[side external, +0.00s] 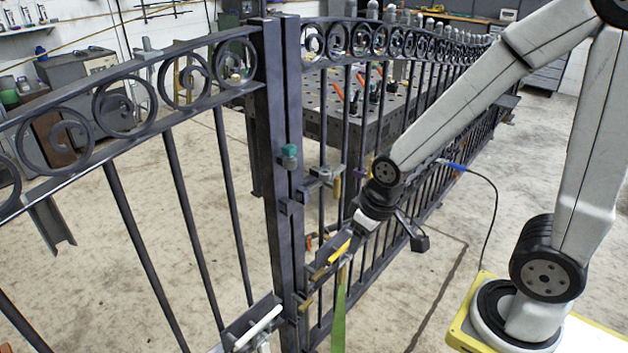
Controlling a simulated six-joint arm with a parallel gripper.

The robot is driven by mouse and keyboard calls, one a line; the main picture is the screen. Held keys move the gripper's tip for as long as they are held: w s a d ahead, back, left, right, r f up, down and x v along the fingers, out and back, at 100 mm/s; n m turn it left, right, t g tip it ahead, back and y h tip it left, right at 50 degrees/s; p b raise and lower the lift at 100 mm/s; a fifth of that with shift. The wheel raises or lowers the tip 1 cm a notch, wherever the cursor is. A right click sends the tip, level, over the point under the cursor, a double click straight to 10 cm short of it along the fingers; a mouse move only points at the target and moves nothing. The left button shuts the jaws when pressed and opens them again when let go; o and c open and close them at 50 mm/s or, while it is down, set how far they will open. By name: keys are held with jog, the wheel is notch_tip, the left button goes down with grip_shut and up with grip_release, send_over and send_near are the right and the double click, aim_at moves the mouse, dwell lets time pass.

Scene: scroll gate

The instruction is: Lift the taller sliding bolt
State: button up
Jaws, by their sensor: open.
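The dark metal scroll gate (276,190) has two leaves meeting at a pair of upright posts in the middle. A teal-capped piece (289,152) sits on the posts at mid height, beside a bracket with a brass-coloured upright piece (337,188). Lower down, a long green upright piece (339,318) with a tan top stands in front of the right leaf. I cannot tell for sure which piece is the taller bolt. My gripper (341,256) is open, reaching down-left to the lower latch fittings, close to the green piece's top. Contact is unclear, and the fingertips are small and partly hidden.
A white handle (258,328) on a bracket is at the lower left of the posts. Gate bars stand close on both sides. A perforated work table (310,100) is behind the gate. A blue-ended cable (490,190) hangs near my arm. Concrete floor is open at left.

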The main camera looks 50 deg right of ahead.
jog(key=o, duration=0.6)
jog(key=shift+c, duration=0.2)
jog(key=w+d+f+t, duration=0.2)
jog(key=w+d+f, duration=0.1)
jog(key=w, duration=0.5)
jog(key=w+d+f+t, duration=0.2)
jog(key=w+f, duration=0.2)
jog(key=w, duration=0.3)
jog(key=w+d+f+t, duration=0.2)
jog(key=w+f, duration=0.1)
jog(key=f, duration=0.2)
jog(key=w+d+f+t, duration=0.1)
jog(key=w+d+f, duration=0.2)
jog(key=f, duration=0.2)
jog(key=w+d+f+t, duration=0.2)
jog(key=w+f, duration=0.1)
jog(key=f, duration=0.3)
jog(key=shift+w+d+n+t, duration=0.1)
jog(key=shift+d+n+t, duration=0.2)
jog(key=shift+d, duration=0.05)
jog(key=t, duration=0.2)
send_over(321, 275)
jog(key=w, duration=0.2)
notch_tip(321, 275, down, 6)
jog(key=s+f+t, duration=0.3)
jog(key=s+f, duration=0.5)
jog(key=s, duration=0.1)
jog(key=shift+f+t, duration=0.25)
jog(key=shift+t, duration=0.15)
jog(key=shift+w+a, duration=0.1)
